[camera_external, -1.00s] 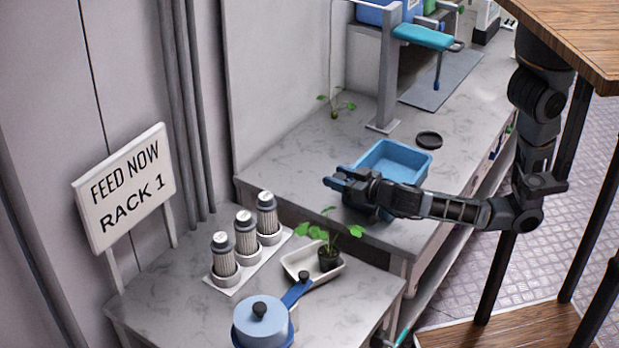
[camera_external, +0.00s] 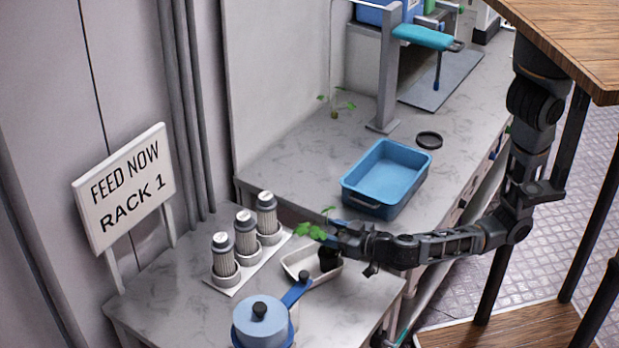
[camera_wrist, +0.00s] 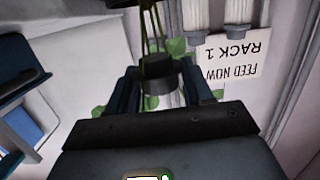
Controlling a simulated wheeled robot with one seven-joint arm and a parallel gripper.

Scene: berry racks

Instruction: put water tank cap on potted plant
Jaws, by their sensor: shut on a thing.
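The potted plant has a dark pot (camera_external: 330,258) and green leaves (camera_external: 311,231). It stands at the white tray (camera_external: 295,264) on the near table. My gripper (camera_external: 338,232) is at the plant's leaves, above the pot, and hides part of it. In the wrist view, my gripper (camera_wrist: 158,85) is shut on a small dark round thing, which looks like the water tank cap (camera_wrist: 158,97). Green leaves (camera_wrist: 176,47) and thin stems show just beyond it. I cannot tell whether the cap touches the plant.
Several grey-capped cylinders (camera_external: 246,232) stand left of the plant. A blue pot (camera_external: 262,325) with a lid sits in front. An empty blue tub (camera_external: 352,197) and a black disc (camera_external: 429,140) are on the bench behind. A sign (camera_external: 122,188) stands at the left.

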